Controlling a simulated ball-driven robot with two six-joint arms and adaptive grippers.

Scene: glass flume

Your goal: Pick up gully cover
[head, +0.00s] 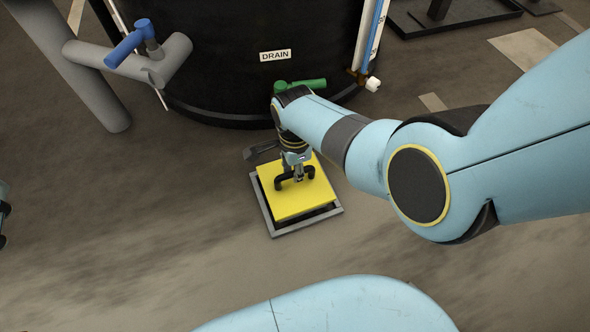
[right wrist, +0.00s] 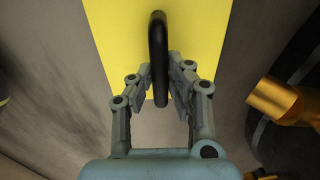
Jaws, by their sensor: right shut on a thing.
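The gully cover (head: 297,201) is a yellow square plate with a black bar handle on top. It sits over a grey square frame (head: 306,224), with a dark gap showing along its lower and right edges, so it looks slightly raised. My right gripper (head: 297,176) is above the plate, shut on the cover's handle. In the right wrist view the fingers (right wrist: 160,88) close on both sides of the black handle (right wrist: 158,55), with the yellow plate (right wrist: 205,40) beyond. A small part of my left arm's end shows at the left edge; its fingers cannot be made out.
A black tank (head: 230,60) with a DRAIN label stands just behind the cover, with a green-handled valve (head: 303,84) low on it. A grey pipe with a blue-handled valve (head: 126,46) stands at the left. The floor in front and to the left is clear.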

